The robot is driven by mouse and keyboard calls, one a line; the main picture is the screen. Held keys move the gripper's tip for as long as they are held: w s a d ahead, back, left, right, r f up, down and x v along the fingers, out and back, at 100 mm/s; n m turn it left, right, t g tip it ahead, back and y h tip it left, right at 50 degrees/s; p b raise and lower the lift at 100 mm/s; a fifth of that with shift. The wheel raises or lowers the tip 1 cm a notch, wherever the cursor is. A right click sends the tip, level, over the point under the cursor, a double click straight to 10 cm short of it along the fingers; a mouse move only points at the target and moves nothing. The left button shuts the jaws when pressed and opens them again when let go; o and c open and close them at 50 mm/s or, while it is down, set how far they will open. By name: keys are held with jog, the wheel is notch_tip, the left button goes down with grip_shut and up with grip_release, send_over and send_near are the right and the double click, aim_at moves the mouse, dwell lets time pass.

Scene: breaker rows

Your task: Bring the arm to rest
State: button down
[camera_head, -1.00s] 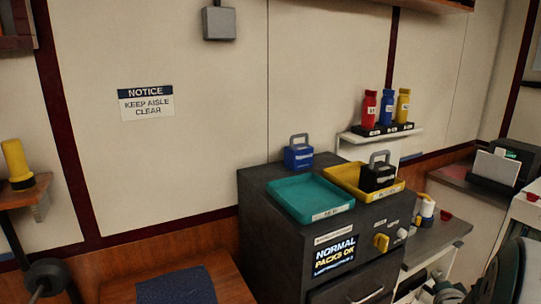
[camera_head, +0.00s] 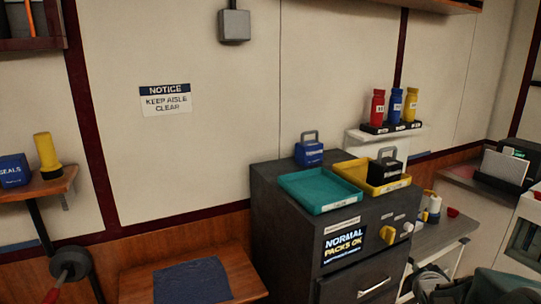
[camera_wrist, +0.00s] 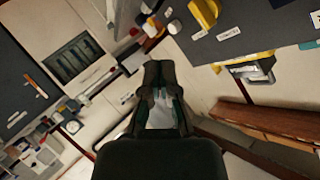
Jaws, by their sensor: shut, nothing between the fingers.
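My gripper (camera_wrist: 164,75) shows in the middle of the wrist view. Its two dark fingers are together at the tips, with nothing between them. It is apart from the things around it. In the wrist view the room appears tilted, with the dark cabinet top and a yellow tray (camera_wrist: 245,60) at the upper right. In the head view, dark greenish and grey parts at the lower right edge may be my arm, but I cannot make out the gripper there.
In the head view, a dark cabinet (camera_head: 285,235) holds a teal tray (camera_head: 325,208), a yellow tray (camera_head: 402,184) and blue (camera_head: 309,153) and black (camera_head: 385,171) handled packs. Its screen (camera_head: 343,245) reads "NORMAL PACKS OK". A wooden bench (camera_head: 245,285) stands left of it. Several bottles sit on a shelf.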

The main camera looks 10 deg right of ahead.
jog(key=s+a+r+n+g+y, duration=0.1)
jog(key=s+a+r+n, duration=0.15)
jog(key=a, duration=0.55)
jog(key=s+a+r+n+g+y, duration=0.2)
jog(key=s+a+n, duration=0.15)
jog(key=a, duration=0.55)
jog(key=s+a+n+g+y, duration=0.3)
jog(key=s+a+n, duration=0.4)
jog(key=s+a, duration=0.4)
jog(key=shift+s+a+r+n, duration=0.15)
jog(key=shift+s+a+n, duration=0.05)
jog(key=shift+a+n, duration=0.15)
